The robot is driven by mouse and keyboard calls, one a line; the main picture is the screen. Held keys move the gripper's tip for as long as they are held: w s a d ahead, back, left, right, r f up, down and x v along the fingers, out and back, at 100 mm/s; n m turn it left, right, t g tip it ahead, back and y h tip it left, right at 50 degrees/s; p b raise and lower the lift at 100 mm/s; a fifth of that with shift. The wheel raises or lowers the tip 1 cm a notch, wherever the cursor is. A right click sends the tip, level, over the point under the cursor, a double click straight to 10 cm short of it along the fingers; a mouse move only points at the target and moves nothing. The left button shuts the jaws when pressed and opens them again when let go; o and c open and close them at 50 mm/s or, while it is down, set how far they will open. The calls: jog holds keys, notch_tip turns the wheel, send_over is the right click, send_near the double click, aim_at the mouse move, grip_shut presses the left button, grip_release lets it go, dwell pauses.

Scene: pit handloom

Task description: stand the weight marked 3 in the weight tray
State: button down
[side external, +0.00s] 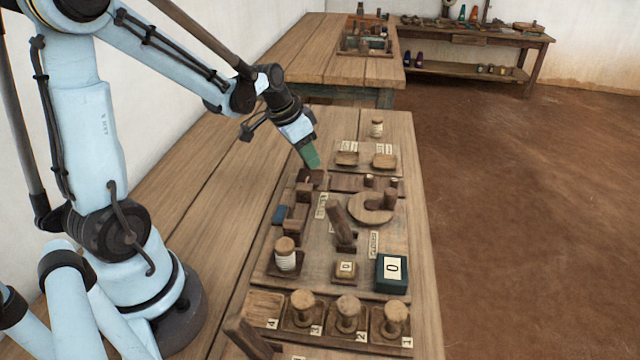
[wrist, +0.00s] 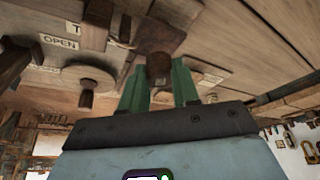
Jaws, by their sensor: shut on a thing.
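The weight tray (side external: 262,302) lies at the near end of the bench, with compartments labelled 4, 3, 2 and 1. Wooden knobbed weights stand in compartment 3 (side external: 303,310), compartment 2 (side external: 347,314) and compartment 1 (side external: 395,320); compartment 4 looks empty. No number is readable on the weights themselves. My gripper (side external: 313,163), with green fingers, is well behind the tray, at the far left of the board. In the wrist view its fingers (wrist: 159,90) are shut on a brown wooden knob (wrist: 159,70) at a dark square block (wrist: 160,36).
Bare bench (side external: 205,235) lies to the left.

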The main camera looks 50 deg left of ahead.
aim_at(307, 167)
jog(key=shift+f, duration=1.45)
jog(key=shift+f, duration=0.1)
jog(key=c, duration=0.8)
grip_release()
jog(key=d+v, duration=0.1)
jog(key=v, duration=1)
jog(key=shift+s+d+n+t+y, duration=0.2)
jog(key=shift+s+d+t, duration=0.45)
jog(key=shift+d, duration=1.35)
jog(key=shift+s+d+n+t, duration=0.25)
jog(key=shift+s+d, duration=0.65)
jog(key=shift+d, duration=1.1)
jog(key=shift+s+d+n+t+y, duration=0.1)
jog(key=shift+s+d+n+t, duration=0.5)
jog(key=shift+d, duration=1.45)
jog(key=shift+s+m, duration=0.2)
jog(key=shift+m, duration=0.15)
